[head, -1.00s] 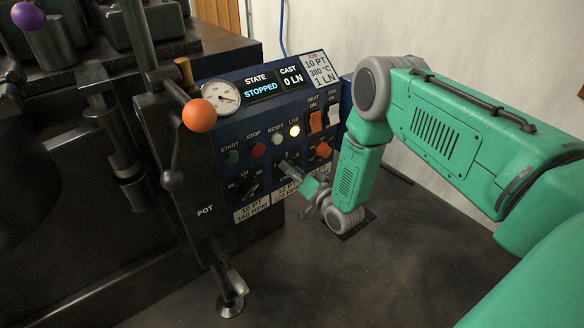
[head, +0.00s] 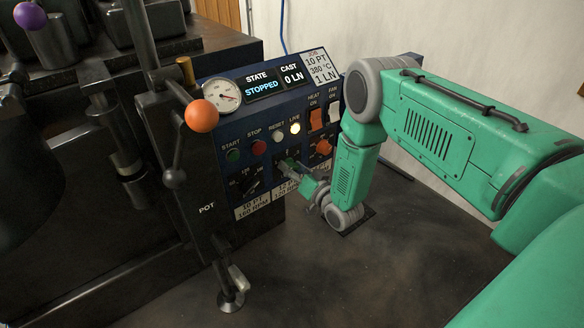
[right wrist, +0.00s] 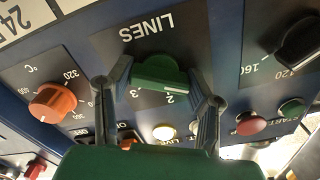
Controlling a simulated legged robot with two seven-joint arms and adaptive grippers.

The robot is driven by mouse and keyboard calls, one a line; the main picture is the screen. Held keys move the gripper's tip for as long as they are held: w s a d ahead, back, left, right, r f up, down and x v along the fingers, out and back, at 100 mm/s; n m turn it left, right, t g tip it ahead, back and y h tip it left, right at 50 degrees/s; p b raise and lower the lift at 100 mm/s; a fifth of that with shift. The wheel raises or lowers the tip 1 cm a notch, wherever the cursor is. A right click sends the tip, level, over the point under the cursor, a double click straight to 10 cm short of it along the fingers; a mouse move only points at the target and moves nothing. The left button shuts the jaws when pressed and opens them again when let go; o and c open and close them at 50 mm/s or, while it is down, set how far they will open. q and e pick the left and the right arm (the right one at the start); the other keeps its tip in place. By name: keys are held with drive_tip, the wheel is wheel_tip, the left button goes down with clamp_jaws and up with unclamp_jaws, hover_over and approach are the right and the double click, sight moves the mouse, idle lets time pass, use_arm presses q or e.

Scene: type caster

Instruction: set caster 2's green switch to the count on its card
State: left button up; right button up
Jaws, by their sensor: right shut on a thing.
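The job card (head: 319,68) at the panel's top right reads 10 PT, 380 °C, 1 LN. My left gripper is out of view.
The display (head: 264,86) reads STOPPED and 0 LN. An orange knob (right wrist: 54,103) and a black knob (right wrist: 300,42) flank the switch. START, STOP and RESET buttons and a lit LIVE lamp (head: 295,128) sit above. An orange-balled lever (head: 201,116) stands left.

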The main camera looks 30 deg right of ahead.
drive_tip(key=o, duration=1.1)
drive_tip(key=shift+s+f, duration=0.15)
drive_tip(key=shift+f, duration=0.2)
drive_tip(key=shift+o, duration=0.2)
drive_tip(key=shift+r, duration=0.15)
drive_tip(key=s+d, duration=0.1)
drive_tip(key=s, duration=1)
drive_tip(key=shift+s, duration=0.4)
drive_tip(key=s+a+f+n+g+p, duration=0.2)
drive_tip(key=s+a+g+p, duration=0.15)
drive_tip(key=a+g, duration=0.2)
drive_tip(key=s+a+r+n+g+p, duration=0.1)
drive_tip(key=s+g, duration=0.5)
drive_tip(key=s, duration=0.6)
drive_tip(key=s+a+r+n+g+h+p, duration=0.1)
drive_tip(key=s+g+p, duration=0.4)
drive_tip(key=s, duration=0.7)
wheel_tip(320, 180, up, 2)
drive_tip(key=shift+a+n+g, duration=0.45)
drive_tip(key=shift+a+n, duration=0.35)
drive_tip(key=shift+a, duration=0.45)
